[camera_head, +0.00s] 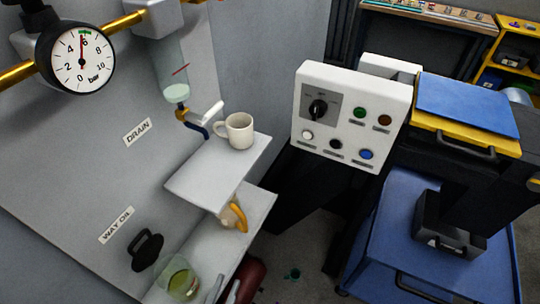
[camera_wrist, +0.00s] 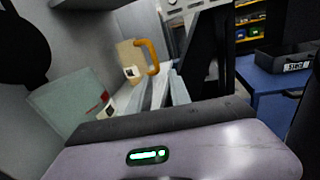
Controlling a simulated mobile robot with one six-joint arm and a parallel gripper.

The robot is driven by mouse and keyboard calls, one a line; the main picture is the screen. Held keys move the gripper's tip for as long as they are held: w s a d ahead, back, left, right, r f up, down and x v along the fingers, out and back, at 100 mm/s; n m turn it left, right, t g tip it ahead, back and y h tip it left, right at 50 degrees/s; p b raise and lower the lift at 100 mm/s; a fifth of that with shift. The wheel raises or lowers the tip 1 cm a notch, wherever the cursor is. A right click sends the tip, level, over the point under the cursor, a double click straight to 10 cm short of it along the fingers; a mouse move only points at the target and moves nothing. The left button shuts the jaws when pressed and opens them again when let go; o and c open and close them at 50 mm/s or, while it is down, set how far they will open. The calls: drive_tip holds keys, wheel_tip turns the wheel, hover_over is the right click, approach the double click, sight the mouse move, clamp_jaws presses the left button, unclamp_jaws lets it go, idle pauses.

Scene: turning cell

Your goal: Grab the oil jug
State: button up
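The oil jug appears to be the beige jug with an orange handle (camera_head: 230,217) on the lower grey shelf (camera_head: 243,232). The upper shelf (camera_head: 205,178) hides part of it in the head view. In the wrist view the jug (camera_wrist: 129,62) stands upright ahead, its orange handle toward the right. My gripper (camera_wrist: 168,88) shows in the wrist view as its body with a green light and pale strips beyond it. It is short of the jug and apart from it. Its finger opening is not clear.
A cream mug (camera_head: 240,131) stands on the upper shelf. A clear beaker with greenish liquid (camera_head: 180,279) is at the lower shelf's near end. A black wall knob (camera_head: 147,250) and a white control panel (camera_head: 350,115) flank the shelves. A blue cart (camera_head: 400,235) stands right.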

drive_tip(key=n+y+b, duration=0.1)
drive_tip(key=b, duration=0.2)
approach(244, 229)
drive_tip(key=w, duration=0.5)
drive_tip(key=shift+d+f, duration=0.2)
drive_tip(key=w+b, duration=0.1)
drive_tip(key=w, duration=0.2)
drive_tip(key=w+d+b, duration=0.1)
drive_tip(key=w, duration=0.2)
drive_tip(key=shift+d, duration=0.2)
drive_tip(key=shift+s+r, duration=0.1)
drive_tip(key=shift+r, duration=0.1)
clamp_jaws()
